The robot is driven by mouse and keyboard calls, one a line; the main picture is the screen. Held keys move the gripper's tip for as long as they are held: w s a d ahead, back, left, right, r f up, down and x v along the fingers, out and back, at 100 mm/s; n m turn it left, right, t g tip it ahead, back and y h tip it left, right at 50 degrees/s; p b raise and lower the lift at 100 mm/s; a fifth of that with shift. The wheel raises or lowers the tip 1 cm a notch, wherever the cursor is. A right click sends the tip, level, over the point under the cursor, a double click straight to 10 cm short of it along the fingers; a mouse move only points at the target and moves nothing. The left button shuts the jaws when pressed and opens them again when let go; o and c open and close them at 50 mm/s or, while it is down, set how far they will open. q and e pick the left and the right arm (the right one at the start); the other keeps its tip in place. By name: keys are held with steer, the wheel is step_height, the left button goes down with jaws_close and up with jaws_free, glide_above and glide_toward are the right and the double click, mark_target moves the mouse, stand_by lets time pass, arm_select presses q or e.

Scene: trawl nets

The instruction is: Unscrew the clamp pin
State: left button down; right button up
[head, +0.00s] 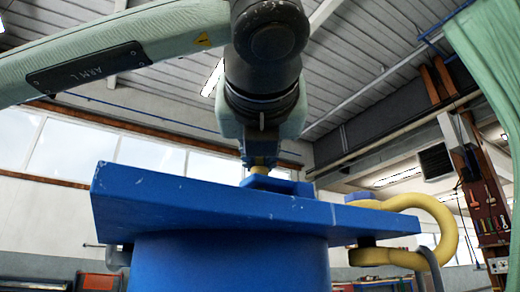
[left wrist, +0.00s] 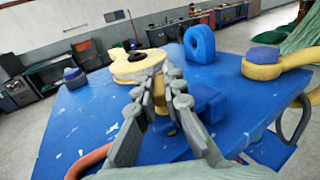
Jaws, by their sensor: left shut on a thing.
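My left gripper (head: 262,152) points straight down over the blue table (head: 200,205). It is shut on a small yellow piece, the clamp pin (head: 260,169), just above a blue block (head: 278,184) on the table top. In the left wrist view the two grey fingers (left wrist: 163,84) close around yellow, and the blue block (left wrist: 204,103) sits beside them. The fingers hide most of the pin, and its thread cannot be seen. My right gripper is in neither view.
A yellow shackle (head: 432,222) hangs over the table's right edge; it also shows in the left wrist view (left wrist: 283,60). A yellow rounded piece (left wrist: 138,66) and a blue ring (left wrist: 199,44) stand near the fingers. A green net (head: 492,60) hangs at right.

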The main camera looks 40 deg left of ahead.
arm_select(q)
steer(key=shift+f, duration=0.3)
steer(key=c, duration=1.6)
jaws_free()
steer(key=shift+r, duration=0.1)
steer(key=shift+r, duration=0.1)
step_height(320, 180, up, 8)
steer(key=shift+w+d+r, duration=0.15)
steer(key=shift+r, duration=0.1)
steer(key=shift+a+r, duration=0.2)
steer(key=shift+r, duration=0.45)
